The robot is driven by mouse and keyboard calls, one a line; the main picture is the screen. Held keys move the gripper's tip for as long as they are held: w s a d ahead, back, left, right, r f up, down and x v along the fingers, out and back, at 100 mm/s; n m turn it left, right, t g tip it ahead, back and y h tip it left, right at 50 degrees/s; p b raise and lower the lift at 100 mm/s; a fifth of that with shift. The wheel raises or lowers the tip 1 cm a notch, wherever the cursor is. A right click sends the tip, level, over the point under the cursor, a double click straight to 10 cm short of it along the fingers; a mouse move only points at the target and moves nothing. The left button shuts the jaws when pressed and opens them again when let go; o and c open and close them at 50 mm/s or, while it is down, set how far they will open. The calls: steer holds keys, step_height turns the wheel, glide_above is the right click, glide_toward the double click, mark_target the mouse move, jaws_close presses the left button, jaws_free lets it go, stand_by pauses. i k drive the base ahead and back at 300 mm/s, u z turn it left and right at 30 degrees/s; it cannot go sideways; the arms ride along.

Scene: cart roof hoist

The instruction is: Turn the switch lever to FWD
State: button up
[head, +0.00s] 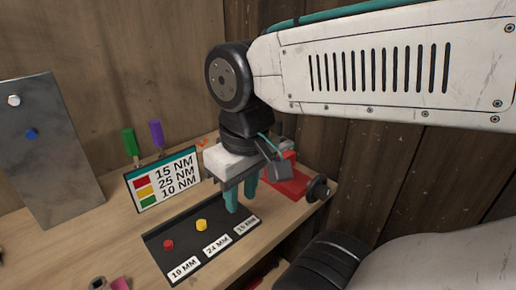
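My gripper (242,205) points down over the right end of a black tray, its teal fingers apart with nothing visible between them. A red tool or block (286,183) lies just right of and behind the fingers, partly hidden by my gripper. A black round part (318,188) sits at its right end, near the bench edge. I cannot tell whether these carry the switch lever. No lever or FWD mark can be made out.
The black tray (158,240) holds a red piece (168,244) and a yellow piece (201,225) behind size labels. A torque sign (163,180) stands behind it. Green (130,142) and purple (156,134) handles rise behind the sign. A metal plate (50,150) stands left. Bare bench (70,235) lies at front left.

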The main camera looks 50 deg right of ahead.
mark_target(278, 127)
steer(key=z, duration=0.95)
steer(key=k, duration=0.5)
steer(key=z, duration=1.4)
steer(key=k, duration=0.85)
steer(key=u, duration=1)
steer(key=i, duration=0.5)
steer(key=u, duration=0.05)
